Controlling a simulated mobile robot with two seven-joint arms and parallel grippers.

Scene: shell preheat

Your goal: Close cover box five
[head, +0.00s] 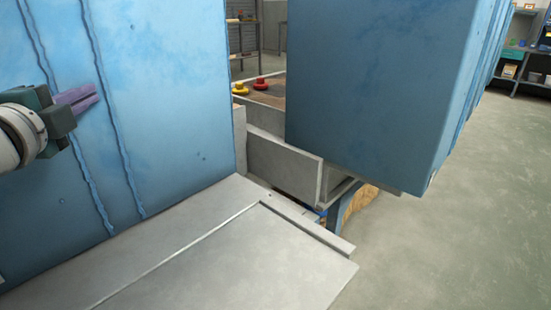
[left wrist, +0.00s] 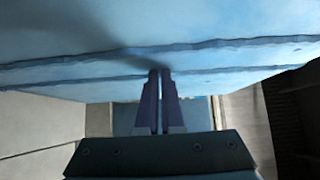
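A large blue cover box (head: 165,105) with raised vertical weld seams fills the left of the head view. A second blue cover box (head: 370,85) hangs at the centre right, with a gap between the two. No number shows on either, so I cannot tell which is five. My left gripper (head: 88,98) has purple fingers and is in front of the left blue face. In the left wrist view its fingers (left wrist: 161,85) are nearly together with nothing seen between them, their tips close to the seamed blue surface. I cannot tell whether they touch it. My right gripper is out of view.
A flat grey metal ledge (head: 240,265) lies below the left blue box. Grey metal blocks (head: 285,165) stand in the gap, with red and yellow knobs (head: 259,84) behind. Open floor (head: 475,200) lies to the right. Shelves (head: 525,60) stand far back right.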

